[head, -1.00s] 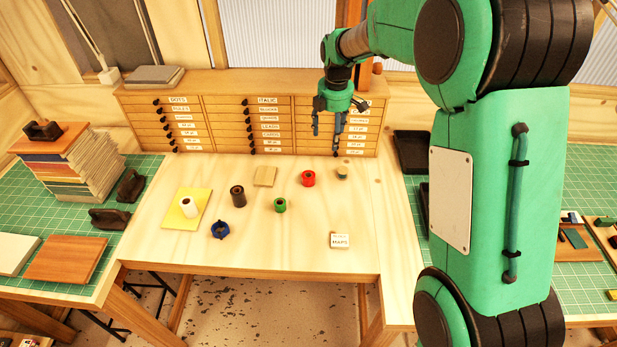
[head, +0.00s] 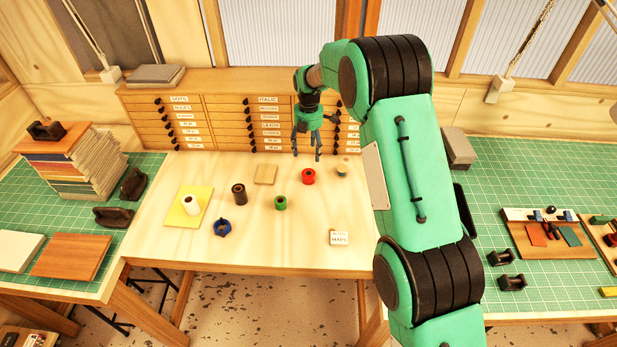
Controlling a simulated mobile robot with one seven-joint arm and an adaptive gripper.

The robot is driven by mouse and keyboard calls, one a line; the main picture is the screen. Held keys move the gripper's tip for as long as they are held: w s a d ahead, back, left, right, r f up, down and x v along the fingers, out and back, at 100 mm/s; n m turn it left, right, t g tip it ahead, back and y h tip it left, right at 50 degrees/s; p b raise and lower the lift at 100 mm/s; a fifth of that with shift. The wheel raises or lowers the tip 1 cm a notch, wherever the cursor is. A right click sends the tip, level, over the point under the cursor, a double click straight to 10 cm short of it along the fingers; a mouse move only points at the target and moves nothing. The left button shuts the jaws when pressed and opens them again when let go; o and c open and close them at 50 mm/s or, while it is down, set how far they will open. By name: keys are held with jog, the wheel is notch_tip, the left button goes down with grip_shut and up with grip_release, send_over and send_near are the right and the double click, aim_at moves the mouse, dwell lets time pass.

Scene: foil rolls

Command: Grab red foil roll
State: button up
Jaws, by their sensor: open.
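The red foil roll (head: 308,177) stands on the light wooden table (head: 300,230), right of the table's middle and towards the back. My gripper (head: 306,156) is open and empty, fingers pointing down. In the picture it is just above and behind the red roll, in front of the drawer cabinet. I see no contact between the fingers and the roll; the exact height above the table is hard to tell.
Near the red roll are a green roll (head: 280,203), a wooden block (head: 265,174) and a small greenish roll (head: 342,170). A drawer cabinet (head: 230,122) backs the table.

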aim_at(309, 173)
jog(key=shift+f, duration=0.15)
jog(key=shift+f, duration=4.15)
jog(key=shift+f+p, duration=0.55)
jog(key=shift+f, duration=2.05)
jog(key=c, duration=1.3)
jog(key=shift+r, duration=0.1)
